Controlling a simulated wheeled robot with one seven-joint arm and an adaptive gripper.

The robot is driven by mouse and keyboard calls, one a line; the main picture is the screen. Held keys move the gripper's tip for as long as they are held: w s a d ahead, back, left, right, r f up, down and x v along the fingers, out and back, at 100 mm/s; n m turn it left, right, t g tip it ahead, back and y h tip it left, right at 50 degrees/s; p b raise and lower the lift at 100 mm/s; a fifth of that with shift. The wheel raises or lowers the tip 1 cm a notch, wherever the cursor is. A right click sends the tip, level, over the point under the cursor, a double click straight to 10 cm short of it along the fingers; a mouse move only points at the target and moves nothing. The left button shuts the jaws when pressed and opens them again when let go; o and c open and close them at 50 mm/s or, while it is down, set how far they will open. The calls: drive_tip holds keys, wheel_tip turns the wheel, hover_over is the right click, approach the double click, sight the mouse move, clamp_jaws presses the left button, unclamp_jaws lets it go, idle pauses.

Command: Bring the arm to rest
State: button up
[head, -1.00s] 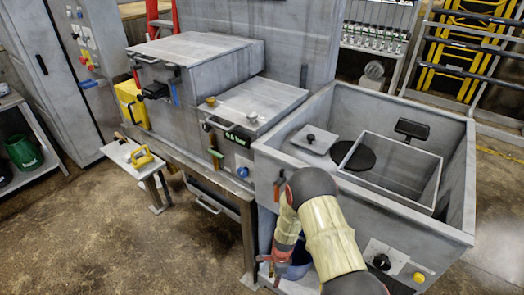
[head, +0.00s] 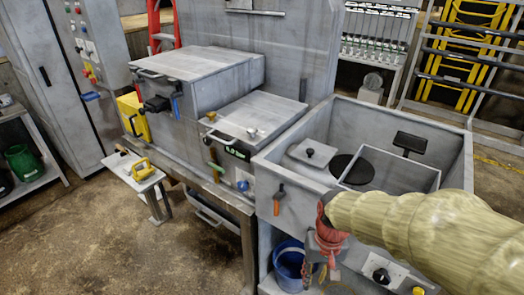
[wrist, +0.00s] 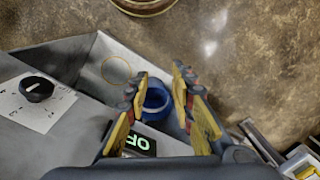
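My arm (head: 420,225), in a pale yellowish sleeve, reaches in from the right in the head view. My gripper (head: 325,268) hangs low in front of the grey open-topped bin unit (head: 262,165). In the wrist view my gripper (wrist: 160,78) has its two yellow-and-dark fingers spread apart, with nothing held between them. A blue bucket (wrist: 157,112) shows between and beyond the fingers. In the head view the blue bucket (head: 289,262) stands in the opening under the bin unit, left of my gripper.
An orange-handled lever (head: 279,199) is on the bin's front, close left of my arm. A black knob (head: 381,276) sits on its panel. A small bench (head: 133,172) holds a yellow-handled tool (head: 141,165). The floor (head: 110,240) at the left front is clear.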

drive_tip(key=s+d+r+t, duration=0.1)
drive_tip(key=s+r+t, duration=0.1)
drive_tip(key=r, duration=0.4)
drive_tip(key=s+d+r+t+p, duration=0.1)
drive_tip(key=s+d+r+t, duration=0.1)
drive_tip(key=r, duration=0.3)
drive_tip(key=s+d+r+t, duration=0.1)
drive_tip(key=s+r+t, duration=0.1)
drive_tip(key=s+r, duration=0.2)
wheel_tip(320, 180, up, 3)
drive_tip(key=shift+s+d+f+h, duration=0.15)
drive_tip(key=shift+s+d+h, duration=0.15)
drive_tip(key=shift+d, duration=0.1)
